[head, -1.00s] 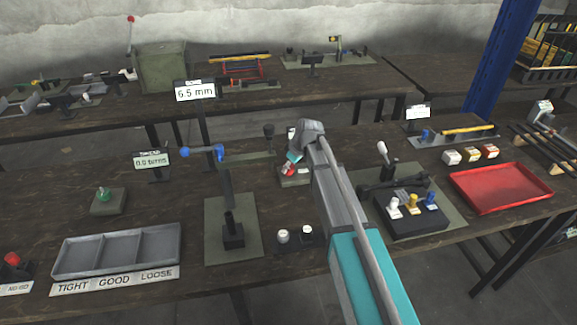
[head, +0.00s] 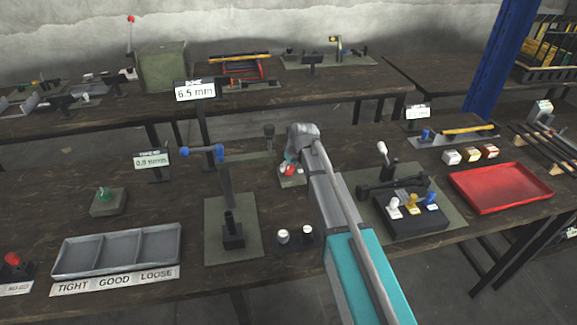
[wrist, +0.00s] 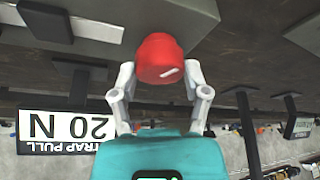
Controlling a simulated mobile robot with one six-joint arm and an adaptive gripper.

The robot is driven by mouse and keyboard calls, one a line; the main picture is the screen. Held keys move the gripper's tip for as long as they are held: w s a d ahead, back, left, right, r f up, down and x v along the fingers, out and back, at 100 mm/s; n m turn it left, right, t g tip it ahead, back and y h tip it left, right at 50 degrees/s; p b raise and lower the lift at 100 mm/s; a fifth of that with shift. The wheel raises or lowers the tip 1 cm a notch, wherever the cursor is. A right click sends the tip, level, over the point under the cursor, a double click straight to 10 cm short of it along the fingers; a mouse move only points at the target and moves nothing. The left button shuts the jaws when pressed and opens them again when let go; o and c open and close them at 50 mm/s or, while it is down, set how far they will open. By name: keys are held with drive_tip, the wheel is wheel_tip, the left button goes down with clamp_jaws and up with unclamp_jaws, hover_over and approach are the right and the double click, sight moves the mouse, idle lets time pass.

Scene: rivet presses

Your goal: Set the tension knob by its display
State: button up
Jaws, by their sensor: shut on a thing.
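A red tension knob (wrist: 160,58) with a white mark on it sits between the two fingers of my gripper (wrist: 157,82) in the wrist view. The fingers are shut on its sides. In the head view the red knob (head: 288,169) shows at the left of my wrist, above a small grey base (head: 292,181), and my arm hides part of it. A white display (wrist: 62,132) in the wrist view reads "20 N", with a partly cut label ending in "TRAP PULL".
A "6.5 mm" display (head: 195,91) and a smaller display (head: 153,159) stand left of my arm. A blue-handled lever (head: 203,151), a grey sorting tray (head: 118,250) and a red tray (head: 501,187) are on the same bench.

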drive_tip(key=m+h, duration=0.1)
drive_tip(key=m, duration=0.1)
drive_tip(key=m+h, duration=0.1)
drive_tip(key=m, duration=0.2)
drive_tip(key=shift+s+a+t, duration=0.1)
drive_tip(key=shift+t, duration=0.3)
drive_tip(key=shift+m+h, duration=0.7)
drive_tip(key=shift+m, duration=1.5)
drive_tip(key=o, duration=1.2)
drive_tip(key=shift+c, duration=0.2)
drive_tip(key=shift+n, duration=0.6)
